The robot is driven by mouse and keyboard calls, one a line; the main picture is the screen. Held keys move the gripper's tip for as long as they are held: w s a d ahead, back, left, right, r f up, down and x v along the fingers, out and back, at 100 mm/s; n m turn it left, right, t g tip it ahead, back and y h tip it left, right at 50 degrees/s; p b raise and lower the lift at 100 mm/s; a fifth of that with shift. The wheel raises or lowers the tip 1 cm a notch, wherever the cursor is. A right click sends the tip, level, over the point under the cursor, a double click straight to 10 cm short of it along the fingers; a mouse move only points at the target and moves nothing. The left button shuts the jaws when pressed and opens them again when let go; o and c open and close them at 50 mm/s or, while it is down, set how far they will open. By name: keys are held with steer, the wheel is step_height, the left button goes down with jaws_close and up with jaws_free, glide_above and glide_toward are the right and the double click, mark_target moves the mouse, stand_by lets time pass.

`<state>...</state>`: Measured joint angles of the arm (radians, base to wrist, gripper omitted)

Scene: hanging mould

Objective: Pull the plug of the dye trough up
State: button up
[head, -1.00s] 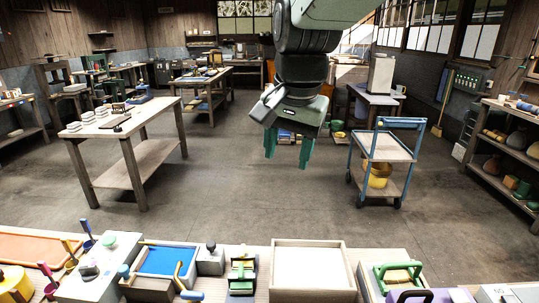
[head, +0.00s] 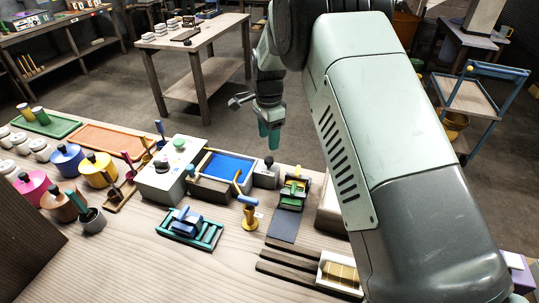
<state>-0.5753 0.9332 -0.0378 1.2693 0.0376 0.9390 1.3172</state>
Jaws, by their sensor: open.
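The dye trough (head: 205,162) is a pale, rectangular basin filled with blue, near the middle of the bench. A small teal knob (head: 190,170) stands at its front left corner. I cannot tell for certain whether this knob is the plug. A dark bar runs along the trough's front side. My gripper (head: 269,134) hangs above and behind the trough's right side, fingers pointing down. It is open and empty, apart from the trough and the knob.
A grey block with a dark knob (head: 267,172) stands right of the trough. A yellow stand with a blue-tipped lever (head: 249,212) is in front. A pale box with knobs (head: 164,183) is close on the left.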

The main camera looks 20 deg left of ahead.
mark_target(269, 159)
step_height(269, 159, down, 8)
steer(key=shift+f, duration=0.1)
stand_by(0.4)
jaws_close()
